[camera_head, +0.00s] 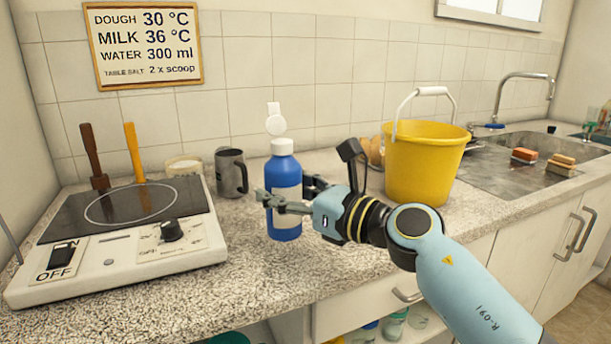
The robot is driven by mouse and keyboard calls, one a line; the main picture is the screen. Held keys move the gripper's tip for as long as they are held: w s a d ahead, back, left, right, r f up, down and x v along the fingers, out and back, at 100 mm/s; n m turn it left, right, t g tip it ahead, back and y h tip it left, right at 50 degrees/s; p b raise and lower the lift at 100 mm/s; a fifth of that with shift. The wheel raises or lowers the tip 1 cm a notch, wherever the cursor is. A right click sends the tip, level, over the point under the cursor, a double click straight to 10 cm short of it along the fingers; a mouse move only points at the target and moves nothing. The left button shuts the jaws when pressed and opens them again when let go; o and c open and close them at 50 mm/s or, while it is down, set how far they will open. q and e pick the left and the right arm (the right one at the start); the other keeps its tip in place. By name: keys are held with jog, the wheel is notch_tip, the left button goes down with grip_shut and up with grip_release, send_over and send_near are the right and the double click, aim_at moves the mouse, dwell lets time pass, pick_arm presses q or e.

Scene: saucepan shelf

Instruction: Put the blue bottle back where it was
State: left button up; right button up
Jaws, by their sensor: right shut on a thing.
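Part of the label is hidden behind the fingers. My left gripper is not in view.
A hotplate (130,204) with a dial and switch is on the left. A grey mug (231,172) stands behind the bottle. A yellow bucket (425,165) stands to the right, before a sink (505,165) with sponges. Below, an open shelf holds jars (395,325).

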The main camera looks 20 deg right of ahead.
aim_at(297, 218)
jog(key=shift+a+f+b, duration=0.1)
jog(key=shift+f+b, duration=0.8)
jog(key=shift+f, duration=1.15)
jog(key=o, duration=1.5)
jog(key=shift+f, duration=0.15)
jog(key=shift+r, duration=0.25)
jog(key=b+v, duration=0.1)
jog(key=v, duration=1.1)
